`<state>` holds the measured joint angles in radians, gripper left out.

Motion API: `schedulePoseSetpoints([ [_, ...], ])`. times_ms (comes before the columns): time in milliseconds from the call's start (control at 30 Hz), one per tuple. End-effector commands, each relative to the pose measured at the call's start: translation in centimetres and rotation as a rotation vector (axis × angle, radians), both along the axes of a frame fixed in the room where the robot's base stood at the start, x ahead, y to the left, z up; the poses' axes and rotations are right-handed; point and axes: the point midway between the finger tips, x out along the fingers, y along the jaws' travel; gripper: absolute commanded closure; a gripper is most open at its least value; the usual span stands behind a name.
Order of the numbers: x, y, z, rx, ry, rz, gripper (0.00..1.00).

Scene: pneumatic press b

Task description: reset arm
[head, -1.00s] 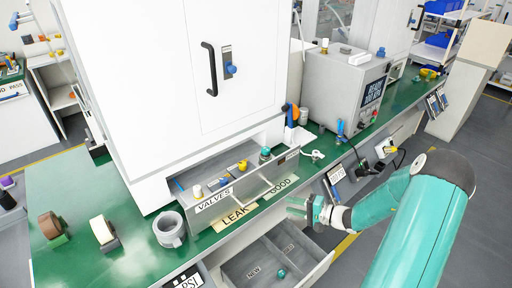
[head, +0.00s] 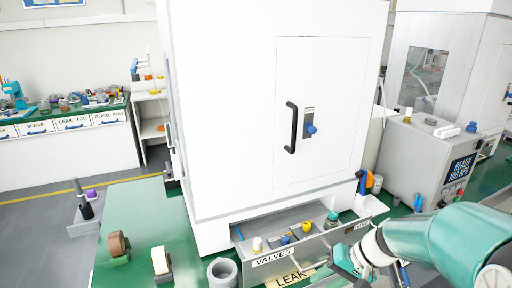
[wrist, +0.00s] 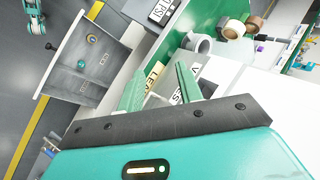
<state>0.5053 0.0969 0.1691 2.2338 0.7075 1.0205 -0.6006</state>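My teal arm (head: 435,235) reaches in from the right of the head view, bent. My gripper (head: 345,262) is at its end, close in front of the VALVES tray (head: 262,268). In the wrist view my gripper (wrist: 160,85) has its two green fingers apart with nothing held between them. The LEAK label (head: 290,277) is beside the gripper in the head view. Whether a finger touches the tray or the label, I cannot tell.
A white cabinet (head: 235,110) with a black handle stands behind. The tray holds several small valves. Tape rolls (head: 118,246) and a grey ring-shaped holder (head: 222,272) are on the green bench. A grey control box (head: 430,155) stands right.

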Motion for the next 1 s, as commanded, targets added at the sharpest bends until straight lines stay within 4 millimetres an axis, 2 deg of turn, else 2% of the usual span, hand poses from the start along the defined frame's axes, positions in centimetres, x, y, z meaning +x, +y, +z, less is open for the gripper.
schedulePoseSetpoints([
  [33, -0.9, 0.6, 1.2, -0.054, -0.013, 0.022, 0.64],
  [233, -4.3, 1.8, 4.8, -0.250, -0.062, 0.065, 0.64],
  [600, -10.3, 2.3, 10.8, -0.538, -0.263, 0.060, 0.64],
  [800, -12.4, 1.9, 12.8, -0.616, -0.372, 0.032, 0.64],
  [1000, -12.9, 1.8, 13.2, -0.634, -0.398, 0.022, 0.64],
])
